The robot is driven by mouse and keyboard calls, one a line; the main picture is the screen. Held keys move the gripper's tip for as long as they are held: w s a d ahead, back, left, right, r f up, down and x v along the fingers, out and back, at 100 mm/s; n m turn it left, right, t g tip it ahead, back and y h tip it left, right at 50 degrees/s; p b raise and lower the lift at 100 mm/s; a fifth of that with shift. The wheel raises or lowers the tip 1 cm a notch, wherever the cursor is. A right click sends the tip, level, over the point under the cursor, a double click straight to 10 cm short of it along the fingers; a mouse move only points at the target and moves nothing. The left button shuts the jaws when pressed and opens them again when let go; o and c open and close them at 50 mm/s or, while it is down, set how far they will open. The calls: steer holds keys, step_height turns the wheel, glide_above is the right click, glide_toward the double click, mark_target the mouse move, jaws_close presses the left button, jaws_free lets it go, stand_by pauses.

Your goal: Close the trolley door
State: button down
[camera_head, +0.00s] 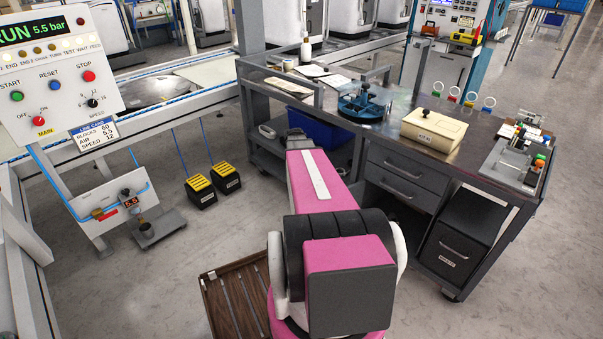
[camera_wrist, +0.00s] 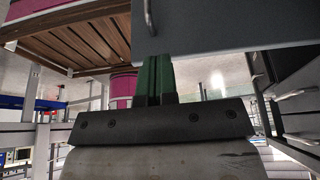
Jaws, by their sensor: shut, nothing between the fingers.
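The dark grey trolley (camera_head: 402,192) stands right of centre in the head view, with drawers under its worktop. A dark front (camera_head: 455,247) with a handle and a waste label is at its lower right; I cannot tell whether this is the door. My pink arm reaches to the trolley's left part and hides some of it. In the wrist view, my gripper (camera_wrist: 156,68) shows as green fingers, shut and empty. Their tips are close to the edge of a grey panel with a handle (camera_wrist: 200,28), perhaps the door; I cannot tell whether they touch it.
A blue bin (camera_head: 318,130) sits under the left part of the worktop. A brown slatted platform (camera_head: 228,295) is at lower left; slats (camera_wrist: 85,45) also show in the wrist view. Yellow pedals (camera_head: 212,186) stand left of the trolley. Floor right of it is clear.

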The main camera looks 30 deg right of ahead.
steer(key=s+f, duration=0.4)
steer(key=s, duration=0.2)
steer(key=shift+f, duration=0.35)
steer(key=shift+d, duration=0.1)
steer(key=shift+d, duration=0.1)
